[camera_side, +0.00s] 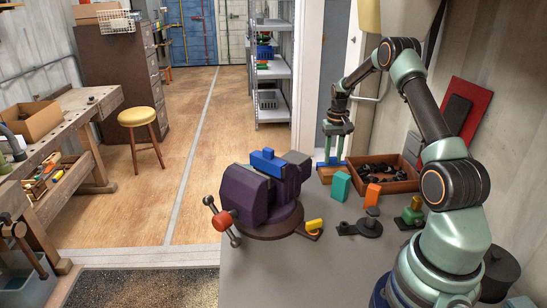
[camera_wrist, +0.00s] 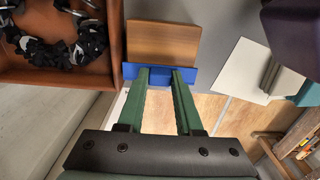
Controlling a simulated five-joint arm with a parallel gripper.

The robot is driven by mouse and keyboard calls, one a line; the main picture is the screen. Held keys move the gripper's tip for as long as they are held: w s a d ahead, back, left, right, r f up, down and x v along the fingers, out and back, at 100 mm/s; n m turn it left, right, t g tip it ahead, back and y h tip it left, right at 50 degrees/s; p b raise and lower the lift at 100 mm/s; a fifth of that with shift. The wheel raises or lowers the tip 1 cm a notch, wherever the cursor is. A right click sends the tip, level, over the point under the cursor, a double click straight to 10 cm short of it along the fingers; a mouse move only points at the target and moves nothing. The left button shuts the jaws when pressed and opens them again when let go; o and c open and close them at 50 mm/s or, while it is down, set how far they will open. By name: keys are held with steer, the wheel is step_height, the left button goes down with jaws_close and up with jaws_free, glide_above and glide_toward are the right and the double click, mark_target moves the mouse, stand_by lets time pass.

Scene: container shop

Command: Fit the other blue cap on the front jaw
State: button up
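The purple vise (camera_side: 250,195) stands at the table's left edge; part of it shows at the upper right of the wrist view (camera_wrist: 292,22). One blue cap (camera_side: 267,164) sits on top of the vise at its jaws. The other blue cap (camera_side: 320,164) lies by a wooden block right of and behind the vise; in the wrist view this blue cap (camera_wrist: 190,78) is beside the wooden block (camera_wrist: 165,42). My gripper (camera_side: 334,156) points down with both green fingertips (camera_wrist: 163,72) at this cap. The fingers are apart with blue between them; whether they press on it is unclear.
A wooden tray of black parts (camera_side: 412,185) is right of my gripper. A teal block (camera_side: 340,187), an orange block (camera_side: 372,194), a yellow piece (camera_side: 314,225) and a black round-based part (camera_side: 369,229) stand in front. The table's near left is clear.

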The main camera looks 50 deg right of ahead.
mark_target(333, 157)
jaws_close()
steer(key=shift+r, duration=2.55)
step_height(333, 157, up, 22)
steer(key=w+a+m, duration=0.2)
steer(key=a+m, duration=0.2)
steer(key=a, duration=1.3)
steer(key=w+a+m, duration=0.2)
steer(key=a+m, duration=0.3)
steer(key=a, duration=1.3)
steer(key=shift+d+f, duration=0.15)
steer(key=shift+f, duration=4.3)
